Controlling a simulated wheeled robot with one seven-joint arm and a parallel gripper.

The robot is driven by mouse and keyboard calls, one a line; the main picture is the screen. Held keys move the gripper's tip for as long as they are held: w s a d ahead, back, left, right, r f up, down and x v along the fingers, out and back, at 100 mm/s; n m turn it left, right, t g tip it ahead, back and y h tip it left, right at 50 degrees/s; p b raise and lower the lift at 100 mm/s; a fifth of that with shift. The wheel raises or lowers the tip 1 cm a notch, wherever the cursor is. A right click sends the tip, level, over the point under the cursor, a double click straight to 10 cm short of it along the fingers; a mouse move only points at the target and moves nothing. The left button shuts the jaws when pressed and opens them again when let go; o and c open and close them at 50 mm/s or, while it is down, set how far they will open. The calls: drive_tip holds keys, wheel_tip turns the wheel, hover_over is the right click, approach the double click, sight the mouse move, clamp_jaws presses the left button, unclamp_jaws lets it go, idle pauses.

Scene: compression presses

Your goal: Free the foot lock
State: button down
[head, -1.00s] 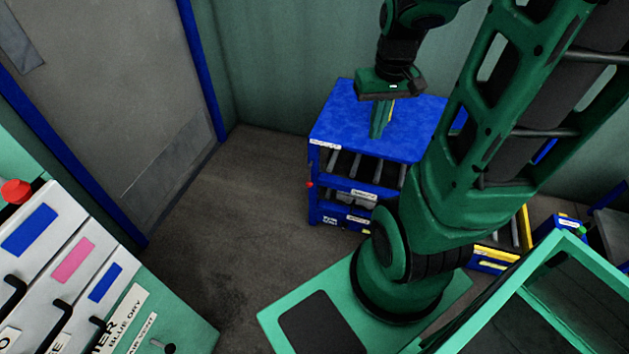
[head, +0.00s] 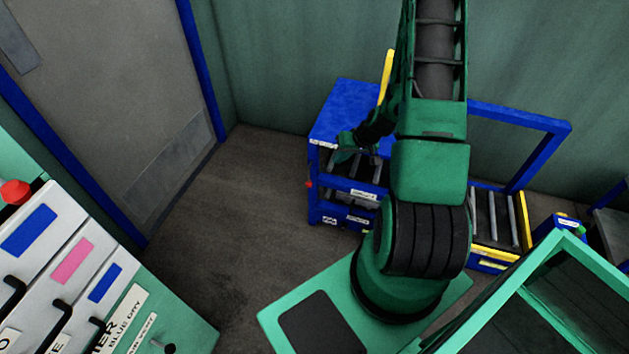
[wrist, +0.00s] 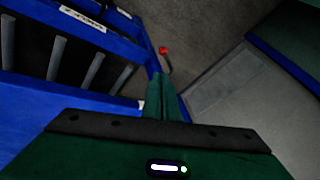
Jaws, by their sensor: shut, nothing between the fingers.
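A small red knob (head: 310,184) sits on the left side of the blue roller stand (head: 316,204), and I take it to be the foot lock's handle. In the wrist view the red knob (wrist: 163,50) tops a thin dark rod near the stand's corner post. My gripper (wrist: 163,97) is shut and empty, its fingers pointing toward the knob and apart from it in the picture. In the head view my gripper (head: 345,154) is at the stand's front, partly hidden by my arm. The lower part of the lock is not clear.
The stand has a blue top (head: 338,108) and grey rollers (wrist: 92,68). A yellow-edged roller unit (head: 494,215) is at the right. Open dark floor (head: 225,215) lies left of the stand. A grey door (head: 125,110) and a panel with colour labels (head: 60,270) are at the left.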

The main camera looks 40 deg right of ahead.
wheel_tip(320, 180, down, 10)
drive_tip(key=m+t, duration=0.1)
drive_tip(key=m, duration=0.1)
drive_tip(key=shift+w+d+r+t+h, duration=0.2)
drive_tip(key=shift+d+t+h, duration=0.1)
drive_tip(key=shift+d, duration=0.1)
drive_tip(key=shift+w+a+f, duration=0.7)
drive_tip(key=shift+w+f, duration=0.6)
drive_tip(key=shift+w, duration=0.1)
drive_tip(key=shift+w+a+f, duration=0.7)
drive_tip(key=shift+w+f, duration=0.65)
drive_tip(key=shift+w, duration=0.1)
drive_tip(key=shift+w+a+f, duration=0.7)
drive_tip(key=shift+w+f, duration=0.6)
drive_tip(key=shift+w, duration=0.1)
